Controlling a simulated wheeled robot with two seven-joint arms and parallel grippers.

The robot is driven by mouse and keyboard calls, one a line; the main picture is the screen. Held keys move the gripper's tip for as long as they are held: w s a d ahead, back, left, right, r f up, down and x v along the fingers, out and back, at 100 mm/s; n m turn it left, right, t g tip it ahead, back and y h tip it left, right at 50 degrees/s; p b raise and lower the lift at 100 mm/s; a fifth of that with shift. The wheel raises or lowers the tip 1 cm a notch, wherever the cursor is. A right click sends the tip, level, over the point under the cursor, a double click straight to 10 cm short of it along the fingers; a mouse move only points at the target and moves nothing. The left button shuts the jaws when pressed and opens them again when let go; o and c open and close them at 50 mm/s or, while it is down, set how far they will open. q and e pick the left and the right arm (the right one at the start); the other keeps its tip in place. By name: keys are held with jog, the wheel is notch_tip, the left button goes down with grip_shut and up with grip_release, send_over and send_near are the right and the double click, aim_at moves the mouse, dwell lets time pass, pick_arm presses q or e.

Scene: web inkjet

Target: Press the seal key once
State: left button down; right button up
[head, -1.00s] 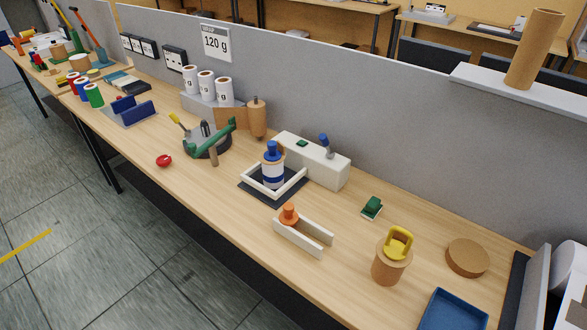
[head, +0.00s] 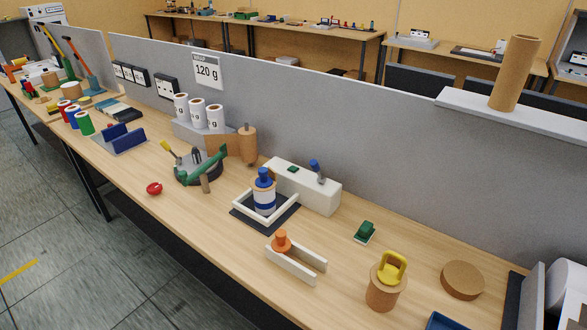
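A white box-shaped unit (head: 318,197) stands on the bench near the grey partition. On its top are a small flat green key (head: 293,168) and a blue-tipped lever (head: 316,168). No label is readable, so I cannot tell for sure which part is the seal key. In front of the unit, a blue-and-white bottle with a blue cap (head: 264,192) stands upright inside a white square frame (head: 282,216) on a dark mat. A separate green block on a pale base (head: 365,231) lies to the right. Neither of my grippers is in view.
An orange-topped piece sits at a white two-rail holder (head: 297,263). A cork-coloured jar with a yellow handle (head: 384,288) and a round brown disc (head: 462,280) stand right.

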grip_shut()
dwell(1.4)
